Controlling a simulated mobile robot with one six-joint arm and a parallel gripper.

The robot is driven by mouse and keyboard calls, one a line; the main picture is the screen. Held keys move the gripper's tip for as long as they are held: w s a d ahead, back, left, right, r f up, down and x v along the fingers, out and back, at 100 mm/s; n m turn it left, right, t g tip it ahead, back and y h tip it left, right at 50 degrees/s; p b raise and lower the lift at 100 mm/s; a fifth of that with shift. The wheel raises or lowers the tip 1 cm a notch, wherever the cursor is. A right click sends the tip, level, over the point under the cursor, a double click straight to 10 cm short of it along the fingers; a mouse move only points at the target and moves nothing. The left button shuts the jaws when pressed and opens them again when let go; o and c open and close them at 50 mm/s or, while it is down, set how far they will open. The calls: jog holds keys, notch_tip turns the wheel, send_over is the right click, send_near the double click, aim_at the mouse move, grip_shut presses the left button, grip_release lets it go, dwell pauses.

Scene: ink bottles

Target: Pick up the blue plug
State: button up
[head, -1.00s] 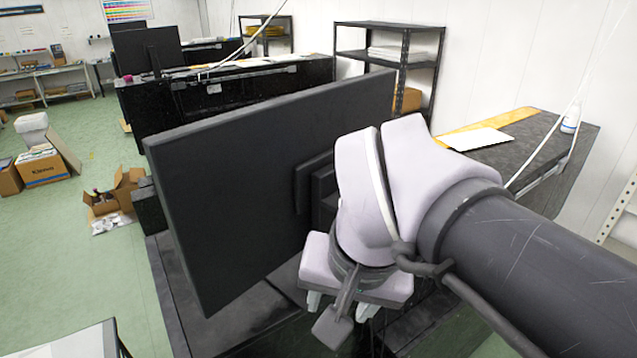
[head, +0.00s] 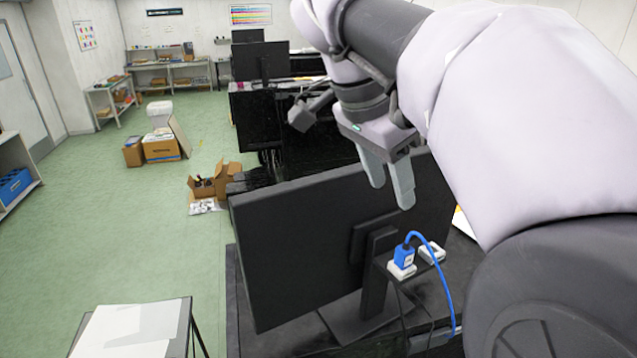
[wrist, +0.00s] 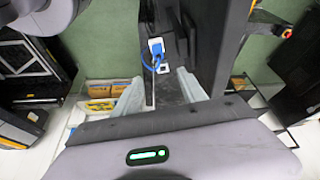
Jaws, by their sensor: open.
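The blue plug (head: 404,255) stands in a white socket block (head: 402,271) behind the monitor in the head view. Its blue cable (head: 444,278) arches up and down to the right. In the wrist view the blue plug (wrist: 156,48) is ahead, between and beyond the fingertips. My gripper (head: 390,196) is open and empty, pointing down above the monitor's top edge, higher than the plug and apart from it. In the wrist view both fingers of my gripper (wrist: 156,82) show, spread apart.
The black monitor (head: 300,250) stands on the dark desk (head: 285,340), close beside the plug on the left. A second white socket (head: 432,252) sits right of the plug. Cardboard boxes (head: 160,150) lie on the green floor at left. A white-topped table (head: 130,325) is at front left.

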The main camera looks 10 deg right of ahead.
aim_at(405, 248)
jog(key=b+x, duration=0.1)
jog(key=x, duration=1)
jog(key=b+x, duration=0.1)
jog(key=x, duration=0.4)
jog(key=shift+s+f+b, duration=0.25)
jog(key=shift+b, duration=0.1)
jog(key=shift+w+d+f, duration=0.15)
jog(key=shift+f, duration=0.05)
jog(key=c, duration=0.4)
grip_shut()
